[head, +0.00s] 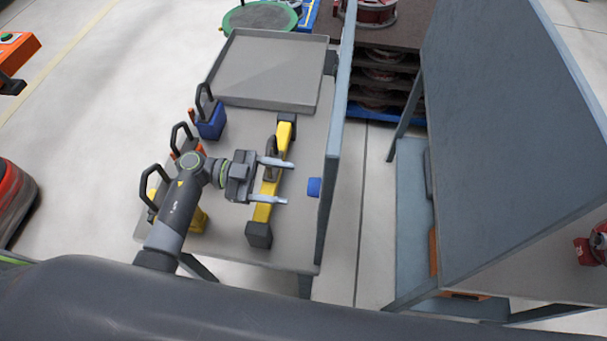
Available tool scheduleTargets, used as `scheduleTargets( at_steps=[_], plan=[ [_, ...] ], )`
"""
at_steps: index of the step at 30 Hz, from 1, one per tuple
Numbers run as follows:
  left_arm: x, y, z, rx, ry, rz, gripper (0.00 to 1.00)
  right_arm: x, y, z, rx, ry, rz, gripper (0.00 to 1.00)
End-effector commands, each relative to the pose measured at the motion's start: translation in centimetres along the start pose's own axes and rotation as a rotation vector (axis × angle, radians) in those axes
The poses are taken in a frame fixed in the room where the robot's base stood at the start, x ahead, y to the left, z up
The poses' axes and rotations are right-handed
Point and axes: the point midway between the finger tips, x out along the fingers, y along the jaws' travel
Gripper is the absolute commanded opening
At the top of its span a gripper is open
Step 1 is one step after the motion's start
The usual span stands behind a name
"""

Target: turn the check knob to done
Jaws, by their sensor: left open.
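My left gripper (285,182) is open over the grey table (225,245). Its two pale fingers point right and cross above a yellow bar (284,134) with black end blocks. A dark curved piece on the bar shows between and behind the fingers. A small blue piece (314,187) sits just right of the fingertips, against the upright grey panel (338,140), with a gap to them. It may be the check knob; no marking or setting can be read on it. My right gripper is not in view.
Several hooked blocks line the table's left edge, including a blue one (210,122). A grey tray (265,68) fills the far end. A large slanted grey board (500,130) stands at right. Stacked dark shelves (385,57) stand behind.

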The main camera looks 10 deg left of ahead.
Motion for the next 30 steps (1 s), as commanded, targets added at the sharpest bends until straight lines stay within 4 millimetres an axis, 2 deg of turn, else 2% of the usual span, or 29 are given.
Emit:
scheduleTargets(
  at_steps=[3,7,11,16,21,30],
  plan=[
    [2.1,-0.1,-0.5,0.001,0.005,-0.001,0.60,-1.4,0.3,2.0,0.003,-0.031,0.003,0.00],
    [3.8,-0.1,-0.4,0.000,0.004,-0.002,0.60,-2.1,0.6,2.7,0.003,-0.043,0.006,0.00],
    [4.9,-0.1,-0.2,0.002,0.003,-0.001,0.60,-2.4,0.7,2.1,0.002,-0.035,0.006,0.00],
    [5.3,-0.1,-0.1,0.002,0.000,-0.001,0.60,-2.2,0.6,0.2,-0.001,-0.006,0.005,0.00],
    [5.3,-0.1,0.0,0.002,0.000,-0.001,0.60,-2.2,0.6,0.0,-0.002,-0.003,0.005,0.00],
    [5.3,-0.1,-0.1,0.002,0.001,-0.001,0.21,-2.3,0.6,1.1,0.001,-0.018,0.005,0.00]
  ],
)
